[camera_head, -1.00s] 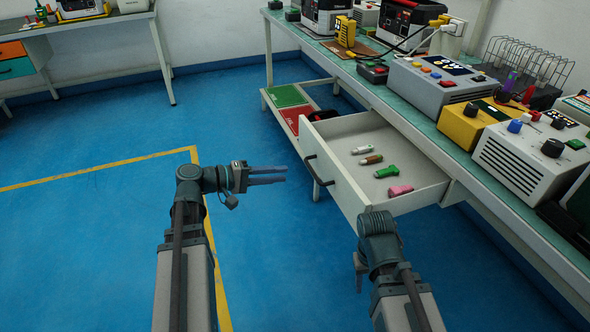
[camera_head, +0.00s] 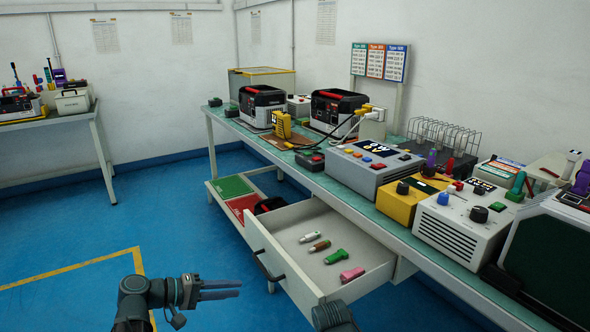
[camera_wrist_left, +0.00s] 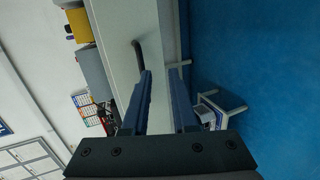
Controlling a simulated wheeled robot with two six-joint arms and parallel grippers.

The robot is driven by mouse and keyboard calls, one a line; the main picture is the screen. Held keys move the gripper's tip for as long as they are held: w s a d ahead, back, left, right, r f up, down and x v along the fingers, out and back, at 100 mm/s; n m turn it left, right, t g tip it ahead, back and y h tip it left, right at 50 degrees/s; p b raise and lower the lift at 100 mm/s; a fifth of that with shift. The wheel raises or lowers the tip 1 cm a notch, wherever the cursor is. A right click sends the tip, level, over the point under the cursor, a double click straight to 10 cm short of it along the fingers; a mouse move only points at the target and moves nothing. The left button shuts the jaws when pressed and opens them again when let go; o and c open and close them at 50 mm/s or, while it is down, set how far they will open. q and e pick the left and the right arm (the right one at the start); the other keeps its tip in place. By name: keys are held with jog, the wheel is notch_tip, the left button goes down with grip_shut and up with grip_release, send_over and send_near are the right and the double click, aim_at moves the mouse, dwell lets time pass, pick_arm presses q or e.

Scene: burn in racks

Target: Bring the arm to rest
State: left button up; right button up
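My left arm (camera_head: 150,300) comes in at the lower left of the head view, over the blue floor. My left gripper (camera_head: 238,289) points right toward the open drawer's front, with nothing between its fingers. In the left wrist view its two blue fingers (camera_wrist_left: 166,85) stand apart, with a gap between them. The drawer's dark handle (camera_head: 268,268) is just right of the fingertips in the head view and also shows past them in the wrist view (camera_wrist_left: 138,52). Of my right arm only a rounded dark joint (camera_head: 334,316) shows at the bottom edge; its gripper is out of frame.
The open drawer (camera_head: 272,247) juts out below the bench (camera_head: 345,187) and holds several small sticks, one green (camera_head: 334,257) and one pink (camera_head: 352,275). Instruments crowd the bench top. Green (camera_head: 229,187) and red (camera_head: 240,206) trays sit low behind the drawer. Floor at left is clear.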

pick_arm(q)
jog(key=s+d+f+m+g+y, duration=0.8)
jog(key=s+d+f+m+y, duration=0.2)
jog(key=s+d+f+y, duration=0.4)
notch_tip(320, 180, up, 33)
jog(key=w+d+p, duration=0.1)
jog(key=p, duration=3.2)
jog(key=shift+f+t+h, duration=0.15)
jog(key=shift+t+h, duration=0.15)
jog(key=shift+h, duration=0.1)
